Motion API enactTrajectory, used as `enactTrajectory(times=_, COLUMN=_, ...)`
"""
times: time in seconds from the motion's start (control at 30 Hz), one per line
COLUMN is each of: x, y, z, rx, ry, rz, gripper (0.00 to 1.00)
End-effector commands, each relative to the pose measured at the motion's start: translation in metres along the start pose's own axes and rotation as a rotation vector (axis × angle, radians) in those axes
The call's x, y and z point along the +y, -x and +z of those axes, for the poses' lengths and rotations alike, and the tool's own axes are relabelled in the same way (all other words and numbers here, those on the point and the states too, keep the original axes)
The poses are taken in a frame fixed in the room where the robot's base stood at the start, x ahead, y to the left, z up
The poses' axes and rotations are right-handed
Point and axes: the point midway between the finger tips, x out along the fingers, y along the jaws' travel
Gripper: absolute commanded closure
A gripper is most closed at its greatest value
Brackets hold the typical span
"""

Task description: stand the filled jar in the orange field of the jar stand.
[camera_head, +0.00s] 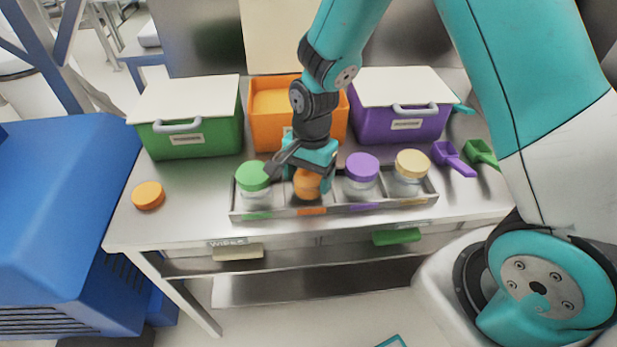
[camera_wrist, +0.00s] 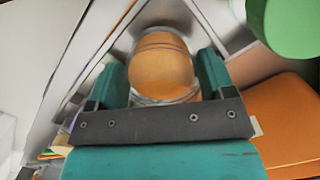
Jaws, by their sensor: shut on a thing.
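The filled jar (camera_head: 307,184) is clear, lidless and full of orange material. My gripper (camera_head: 308,172) is shut on it from above. In the wrist view the jar (camera_wrist: 162,68) is upright between the two teal fingers. The jar is at the orange field of the grey jar stand (camera_head: 336,209), behind the orange label (camera_head: 312,211), between the green-lidded jar (camera_head: 253,178) and the purple-lidded jar (camera_head: 362,172). Whether its base touches the stand floor is hidden by the stand's front wall.
A yellow-lidded jar (camera_head: 411,170) stands at the stand's right end. An orange lid (camera_head: 148,195) lies at the table's left. Behind are a green bin (camera_head: 190,138), an open orange bin (camera_head: 262,128) and a purple bin (camera_head: 400,125). Purple (camera_head: 452,160) and green (camera_head: 481,153) scoops lie right.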

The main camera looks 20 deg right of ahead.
Motion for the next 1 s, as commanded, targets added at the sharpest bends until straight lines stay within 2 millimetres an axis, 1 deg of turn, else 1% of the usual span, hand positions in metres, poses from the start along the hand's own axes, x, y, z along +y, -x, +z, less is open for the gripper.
enactTrajectory(times=0.03, x=0.000, y=-0.005, z=-0.001, rx=0.000, ry=0.000, rz=0.001, gripper=0.58)
enactTrajectory(times=0.1, x=0.000, y=-0.010, z=-0.001, rx=0.000, ry=0.000, rz=0.000, gripper=0.58)
enactTrajectory(times=0.33, x=0.000, y=-0.010, z=-0.001, rx=0.001, ry=0.000, rz=-0.002, gripper=0.58)
enactTrajectory(times=0.47, x=0.000, y=-0.014, z=-0.002, rx=0.001, ry=0.000, rz=-0.002, gripper=0.58)
enactTrajectory(times=0.5, x=0.000, y=-0.013, z=-0.002, rx=0.001, ry=0.000, rz=-0.002, gripper=0.18)
enactTrajectory(times=0.53, x=0.000, y=-0.013, z=-0.002, rx=0.001, ry=0.000, rz=-0.002, gripper=0.14)
enactTrajectory(times=0.77, x=0.000, y=-0.013, z=-0.002, rx=0.000, ry=0.000, rz=-0.001, gripper=0.14)
enactTrajectory(times=0.83, x=0.000, y=-0.010, z=-0.001, rx=0.001, ry=0.000, rz=-0.002, gripper=0.14)
enactTrajectory(times=0.93, x=-0.001, y=-0.001, z=-0.002, rx=0.002, ry=0.000, rz=-0.005, gripper=0.14)
enactTrajectory(times=1.0, x=-0.001, y=0.010, z=-0.002, rx=0.003, ry=0.000, rz=-0.007, gripper=0.14)
